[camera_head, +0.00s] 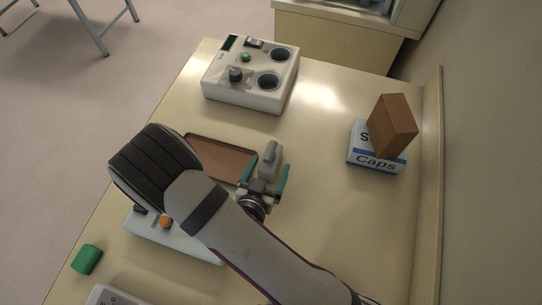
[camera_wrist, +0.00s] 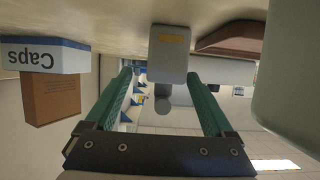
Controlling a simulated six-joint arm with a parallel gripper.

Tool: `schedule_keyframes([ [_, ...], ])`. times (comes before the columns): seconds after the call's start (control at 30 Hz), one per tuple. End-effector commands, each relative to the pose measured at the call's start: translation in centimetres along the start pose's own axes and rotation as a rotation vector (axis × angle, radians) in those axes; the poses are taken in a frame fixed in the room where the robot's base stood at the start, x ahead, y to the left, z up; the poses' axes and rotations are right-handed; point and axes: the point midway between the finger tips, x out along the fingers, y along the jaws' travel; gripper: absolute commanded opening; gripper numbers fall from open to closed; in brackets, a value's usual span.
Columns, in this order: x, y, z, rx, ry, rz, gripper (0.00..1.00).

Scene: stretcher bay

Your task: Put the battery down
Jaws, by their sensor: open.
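The battery, a small grey block (camera_head: 268,161) with a narrower top, stands upright on the table, just right of a brown tray (camera_head: 216,155). In the wrist view, which is upside down, the battery (camera_wrist: 168,50) shows an orange label. My gripper (camera_head: 268,172) is open, with green fingers on either side of the battery's line. In the wrist view my gripper (camera_wrist: 160,80) shows a gap beside the battery; I cannot tell how far the fingertips reach along it. My arm hides part of the tray's near side.
A white device with round wells (camera_head: 250,75) stands at the back. A tilted brown box (camera_head: 392,125) rests on a Caps box (camera_head: 375,158) at right. A pale device (camera_head: 180,238) and green block (camera_head: 87,260) lie at near left.

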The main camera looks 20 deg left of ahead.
Motion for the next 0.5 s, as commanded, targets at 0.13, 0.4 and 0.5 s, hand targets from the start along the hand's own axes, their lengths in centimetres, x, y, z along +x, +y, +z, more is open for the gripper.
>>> schedule_keyframes([
  [0.13, 1.4, 0.0, -0.1, 0.001, 0.001, 0.002, 0.88],
  [0.4, 6.0, -0.5, -0.2, 0.0, 0.0, 0.002, 0.88],
  [0.5, 6.4, -0.6, -0.2, 0.0, 0.0, -0.001, 0.88],
])
